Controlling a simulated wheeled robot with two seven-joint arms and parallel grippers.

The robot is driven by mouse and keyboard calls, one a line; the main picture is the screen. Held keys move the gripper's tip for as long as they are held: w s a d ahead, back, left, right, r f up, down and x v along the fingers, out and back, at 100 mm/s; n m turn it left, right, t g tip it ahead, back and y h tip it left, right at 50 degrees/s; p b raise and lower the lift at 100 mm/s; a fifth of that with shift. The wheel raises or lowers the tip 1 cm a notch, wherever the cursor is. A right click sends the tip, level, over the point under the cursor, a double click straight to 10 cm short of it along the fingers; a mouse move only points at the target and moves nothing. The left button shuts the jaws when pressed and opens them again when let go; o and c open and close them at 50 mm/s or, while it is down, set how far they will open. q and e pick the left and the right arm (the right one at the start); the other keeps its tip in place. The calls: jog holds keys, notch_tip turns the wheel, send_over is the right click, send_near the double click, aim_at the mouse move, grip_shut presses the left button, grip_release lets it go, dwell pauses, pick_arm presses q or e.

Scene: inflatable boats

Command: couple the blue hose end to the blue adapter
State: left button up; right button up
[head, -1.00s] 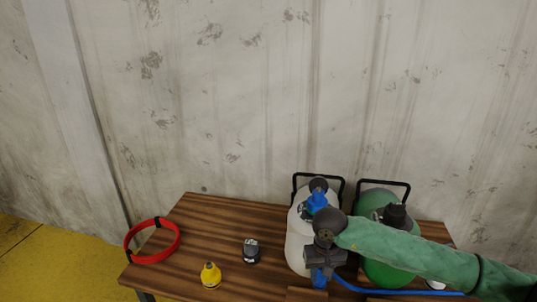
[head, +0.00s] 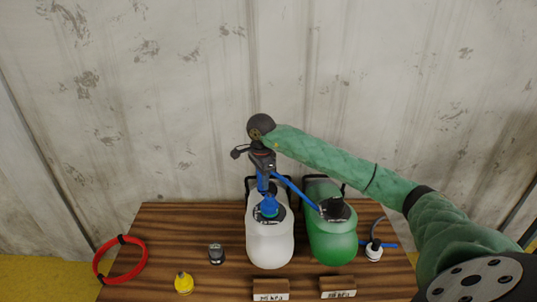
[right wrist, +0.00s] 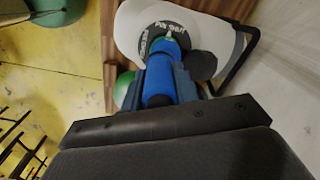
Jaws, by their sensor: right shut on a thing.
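A white tank (head: 270,245) stands on the table with the blue adapter (head: 269,207) on its dark top fitting. My right gripper (head: 263,168) is shut on the blue hose end (head: 262,184), pointing down over the adapter. The two blue parts are close and nearly in line; I cannot tell whether they touch. In the right wrist view the blue hose end (right wrist: 158,82) sits between the fingers, with the white tank (right wrist: 205,20) beyond. The blue hose (head: 296,190) runs from the gripper down to the right. My left gripper is out of view.
A green tank (head: 332,240) stands right of the white one. A red ring (head: 97,268), a yellow fitting (head: 183,283) and a dark gauge (head: 216,254) lie to the left. Labelled wooden blocks (head: 270,290) are in front. The wall (head: 200,100) is close behind.

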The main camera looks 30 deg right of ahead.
notch_tip(320, 180, up, 3)
jog(key=d+m+p, duration=0.1)
jog(key=d+m, duration=0.1)
jog(key=b, duration=0.1)
send_near(269, 203)
jog(key=shift+w+d+f, duration=0.45)
jog(key=shift+w+d, duration=0.2)
jog(key=shift+w, duration=0.15)
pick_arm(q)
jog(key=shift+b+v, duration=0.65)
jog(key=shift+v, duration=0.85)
pick_arm(e)
jog(key=shift+f, duration=0.25)
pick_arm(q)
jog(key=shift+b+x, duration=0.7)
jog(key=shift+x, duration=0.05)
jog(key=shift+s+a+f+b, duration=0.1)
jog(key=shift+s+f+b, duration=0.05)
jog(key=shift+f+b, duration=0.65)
pick_arm(e)
jog(key=shift+f, duration=0.95)
jog(key=o, duration=1)
